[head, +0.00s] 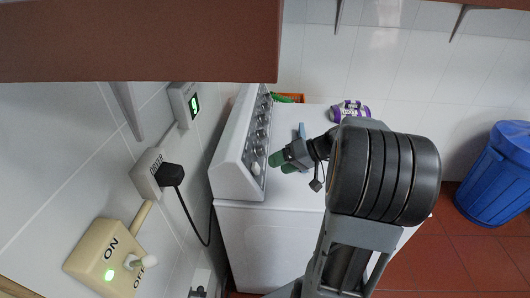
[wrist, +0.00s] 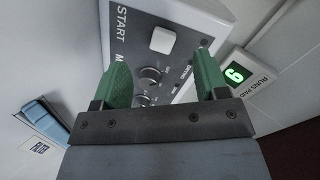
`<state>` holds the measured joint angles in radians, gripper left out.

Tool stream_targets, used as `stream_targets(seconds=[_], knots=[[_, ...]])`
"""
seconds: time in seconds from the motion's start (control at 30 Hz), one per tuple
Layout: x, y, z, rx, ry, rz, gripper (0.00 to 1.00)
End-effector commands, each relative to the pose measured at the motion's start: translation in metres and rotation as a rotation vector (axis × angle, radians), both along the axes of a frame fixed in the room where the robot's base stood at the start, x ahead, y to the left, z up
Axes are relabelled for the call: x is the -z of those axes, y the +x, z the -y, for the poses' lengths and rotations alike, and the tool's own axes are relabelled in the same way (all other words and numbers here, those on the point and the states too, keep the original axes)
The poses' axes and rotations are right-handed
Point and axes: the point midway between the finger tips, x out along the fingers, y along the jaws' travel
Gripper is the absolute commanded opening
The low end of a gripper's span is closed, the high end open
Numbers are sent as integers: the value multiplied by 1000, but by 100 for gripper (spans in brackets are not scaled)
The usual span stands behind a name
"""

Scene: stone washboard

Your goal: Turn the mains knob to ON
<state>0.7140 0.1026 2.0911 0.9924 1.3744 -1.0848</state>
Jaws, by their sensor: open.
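A white machine's sloping control panel (head: 235,160) carries a row of round knobs (head: 262,133). In the wrist view the panel shows a white square button (wrist: 162,40) marked START, dark round knobs (wrist: 150,76), and a label beginning with M, the rest hidden by a finger. I cannot tell which knob is the mains knob or how it is set. My gripper (head: 283,163) is open at the panel's near end, its green fingers spread; in the wrist view its fingers (wrist: 163,80) frame the knobs with nothing visible between them. Contact cannot be told.
A beige ON/OFF switch box (head: 92,257) with a lever and lit green light is on the left wall. A black plug (head: 172,174) and green display (head: 186,104) are beyond. A brown shelf (head: 140,40) overhangs. A blue bin (head: 500,170) stands right.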

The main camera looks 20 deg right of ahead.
Motion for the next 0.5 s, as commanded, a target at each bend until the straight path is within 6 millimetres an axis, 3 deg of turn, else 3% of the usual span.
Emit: stream_targets(seconds=[0.03, 0.1, 0.23, 0.37, 0.5], knots=[[3, 6, 23, 39, 48, 63, 67], [2, 12, 47, 79, 93, 161, 67], [1, 18, 78, 135, 131, 293, 67], [1, 26, 85, 155, 143, 350, 67], [5, 41, 70, 155, 144, 356, 67]])
